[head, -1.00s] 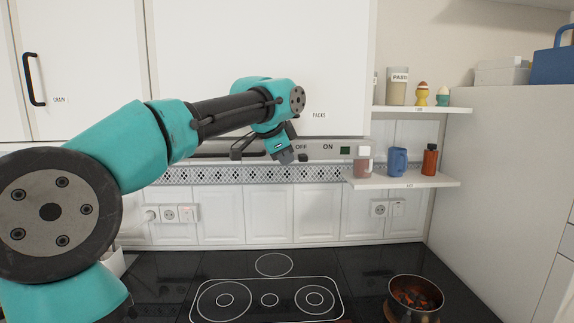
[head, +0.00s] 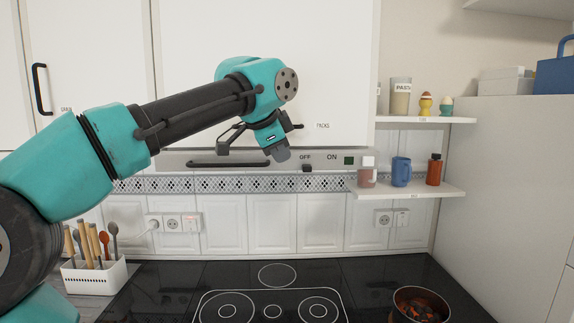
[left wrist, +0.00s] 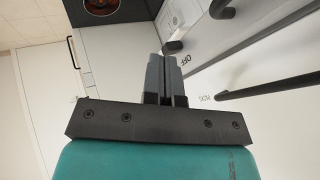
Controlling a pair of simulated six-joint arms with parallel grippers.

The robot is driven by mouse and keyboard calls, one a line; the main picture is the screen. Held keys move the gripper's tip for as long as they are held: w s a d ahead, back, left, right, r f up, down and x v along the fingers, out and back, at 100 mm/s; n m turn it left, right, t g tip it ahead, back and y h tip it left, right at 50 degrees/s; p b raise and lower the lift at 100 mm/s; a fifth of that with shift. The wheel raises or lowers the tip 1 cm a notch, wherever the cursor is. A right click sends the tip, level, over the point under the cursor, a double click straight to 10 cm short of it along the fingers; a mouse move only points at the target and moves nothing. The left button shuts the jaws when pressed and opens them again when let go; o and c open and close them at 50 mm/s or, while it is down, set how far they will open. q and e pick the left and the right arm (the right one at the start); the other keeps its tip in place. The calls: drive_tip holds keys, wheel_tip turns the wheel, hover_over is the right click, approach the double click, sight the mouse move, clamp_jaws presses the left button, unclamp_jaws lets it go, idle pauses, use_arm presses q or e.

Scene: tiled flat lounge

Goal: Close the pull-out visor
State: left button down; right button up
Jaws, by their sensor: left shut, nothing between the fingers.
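The pull-out visor (head: 340,161) is the pale strip under the wall cabinet in the head view. My left gripper (head: 281,156) points down in front of the visor, just right of the handle and left of the OFF label. It is shut and empty; contact with the visor cannot be made out. Its shut fingers (left wrist: 166,75) also show in the left wrist view. My right gripper is not in view.
White cabinets (head: 320,60) rise above the visor. At right, shelves (head: 420,190) hold a blue mug (head: 401,172), a red bottle (head: 434,170) and jars. Below are a black hob (head: 270,290), a pot (head: 418,303) and a utensil holder (head: 92,277). Space between visor and hob is clear.

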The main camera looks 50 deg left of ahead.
sight(332, 165)
use_arm(q)
drive_tip(key=v, duration=0.4)
drive_tip(key=w+d, duration=0.6)
drive_tip(key=w, duration=0.2)
drive_tip(key=shift+w+d, duration=0.3)
drive_tip(key=x, duration=0.3)
drive_tip(key=a+x, duration=0.1)
drive_tip(key=x, duration=0.3)
drive_tip(key=w+a+r+x, duration=0.1)
drive_tip(key=x, duration=0.3)
drive_tip(key=shift+a+f, duration=0.1)
drive_tip(key=shift+w+a, duration=0.4)
drive_tip(key=shift+a, duration=0.05)
